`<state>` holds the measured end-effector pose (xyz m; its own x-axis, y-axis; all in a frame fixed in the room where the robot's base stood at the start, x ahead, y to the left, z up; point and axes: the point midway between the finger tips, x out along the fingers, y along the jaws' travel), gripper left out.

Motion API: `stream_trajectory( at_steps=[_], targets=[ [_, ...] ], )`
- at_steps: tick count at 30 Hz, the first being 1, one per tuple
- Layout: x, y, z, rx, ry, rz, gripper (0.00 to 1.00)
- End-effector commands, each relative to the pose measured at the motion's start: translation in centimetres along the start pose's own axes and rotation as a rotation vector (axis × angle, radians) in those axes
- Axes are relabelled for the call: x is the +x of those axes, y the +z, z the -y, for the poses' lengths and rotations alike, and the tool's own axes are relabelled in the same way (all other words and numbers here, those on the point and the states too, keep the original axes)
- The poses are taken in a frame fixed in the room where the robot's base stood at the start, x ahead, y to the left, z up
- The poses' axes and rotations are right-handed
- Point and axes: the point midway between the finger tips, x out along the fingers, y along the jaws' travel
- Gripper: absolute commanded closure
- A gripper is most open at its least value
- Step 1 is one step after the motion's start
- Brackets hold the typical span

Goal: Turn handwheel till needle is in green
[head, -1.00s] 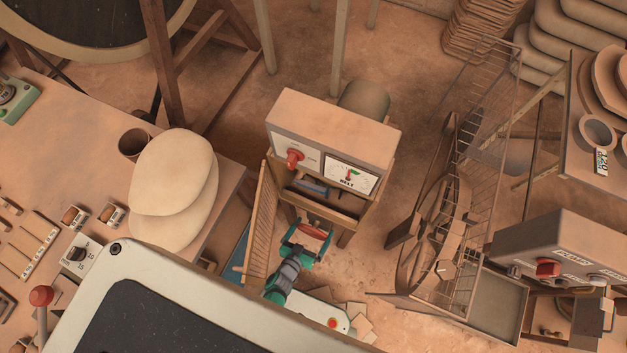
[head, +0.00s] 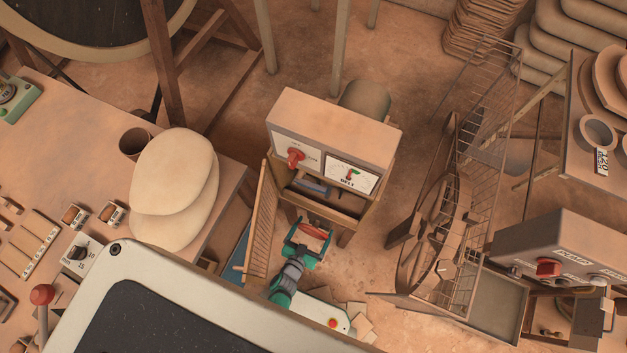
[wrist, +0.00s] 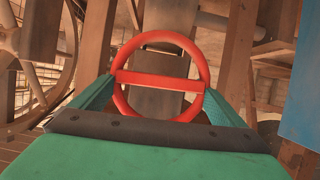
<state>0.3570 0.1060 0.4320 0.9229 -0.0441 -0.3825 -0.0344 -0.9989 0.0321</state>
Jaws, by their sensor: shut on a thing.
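The red handwheel (wrist: 160,79) is a ring with one flat crossbar, seen face-on in the wrist view. It also shows in the head view (head: 314,231), below the front of a box-shaped cabinet. In the head view my gripper (head: 307,240) reaches the wheel from below. The gauge (head: 352,176), marked BELT, is on the cabinet's right front panel. It has a small green sector near its top; the needle is too small to read against it.
A red knob (head: 294,157) sits left of the gauge. A slatted wooden panel (head: 262,225) stands close left of my gripper. A wire rack (head: 480,150) and large spoked wheel (head: 437,230) stand right.

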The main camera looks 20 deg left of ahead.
Motion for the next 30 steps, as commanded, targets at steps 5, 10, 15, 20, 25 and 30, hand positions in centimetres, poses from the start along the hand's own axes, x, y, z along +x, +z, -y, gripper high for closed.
stream_trajectory(
  at_steps=[5, 10, 15, 20, 25, 30],
  targets=[
    [-0.2, 0.08, 0.02, 0.128, -0.059, 0.0, 0.29],
    [-0.26, 0.18, -0.08, 0.262, -0.115, 0.001, 0.29],
    [-0.26, 0.27, -0.16, 0.384, -0.165, 0.003, 0.29],
    [-0.19, 0.3, -0.27, 0.477, -0.202, 0.004, 0.29],
    [-0.11, 0.27, -0.35, 0.546, -0.228, 0.003, 0.29],
    [-0.1, 0.32, -0.36, 0.583, -0.243, 0.004, 0.29]
  ],
)
